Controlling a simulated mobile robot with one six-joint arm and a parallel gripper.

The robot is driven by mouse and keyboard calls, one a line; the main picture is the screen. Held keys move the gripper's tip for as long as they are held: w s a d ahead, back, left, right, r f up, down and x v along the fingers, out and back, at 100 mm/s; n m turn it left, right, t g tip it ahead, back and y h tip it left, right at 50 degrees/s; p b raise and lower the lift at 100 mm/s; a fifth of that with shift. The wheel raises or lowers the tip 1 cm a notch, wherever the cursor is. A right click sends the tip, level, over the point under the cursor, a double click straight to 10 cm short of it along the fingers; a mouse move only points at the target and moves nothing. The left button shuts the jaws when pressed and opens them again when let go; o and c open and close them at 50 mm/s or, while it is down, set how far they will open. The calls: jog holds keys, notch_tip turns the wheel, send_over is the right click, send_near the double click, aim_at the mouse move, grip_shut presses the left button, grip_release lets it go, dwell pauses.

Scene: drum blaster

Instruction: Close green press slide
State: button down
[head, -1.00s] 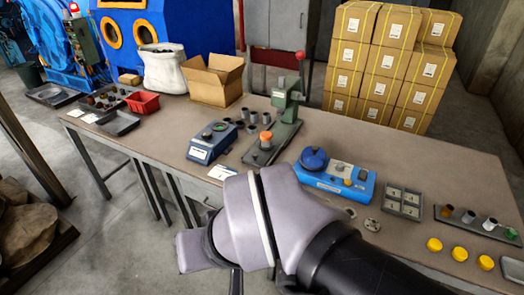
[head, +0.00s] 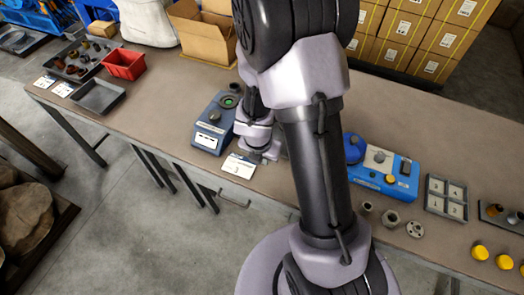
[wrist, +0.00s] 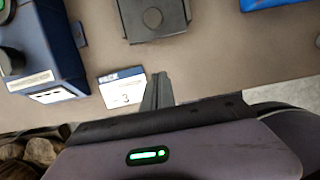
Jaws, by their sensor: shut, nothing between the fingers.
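In the head view my arm hides the green press and its slide. In the wrist view a dark grey-green plate with a round dark fitting (wrist: 152,18) shows at the top edge. It looks like the near end of the press base, and the rest is cut off. My gripper (wrist: 158,88) is shut and empty, its fingers together and pointing towards that plate, apart from it in the picture. In the head view my gripper (head: 270,153) is partly hidden by my arm, low by the table's front edge, just right of the white number card (head: 240,165).
A blue device (head: 216,122) stands left of my gripper; it also shows in the wrist view (wrist: 45,65). Another blue device (head: 382,168) stands to the right. Metal nuts (head: 390,219) lie near the front edge. Bare tabletop (wrist: 215,55) lies right of the fingers.

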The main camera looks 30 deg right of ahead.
jog(key=b+x, duration=0.2)
jog(key=x, duration=0.2)
jog(key=shift+f+b, duration=0.25)
jog(key=shift+b, duration=0.05)
jog(key=shift+w+d+r+p, duration=0.3)
jog(key=shift+w+d+p, duration=0.1)
jog(key=shift+d+p, duration=0.2)
jog(key=shift+w+d+r+p, duration=0.3)
jog(key=shift+w+d+p, duration=0.2)
jog(key=shift+p, duration=0.1)
jog(key=shift+w+d+f, duration=0.1)
jog(key=shift+w+d, duration=0.25)
jog(key=shift+d, duration=0.1)
jog(key=shift+d, duration=0.1)
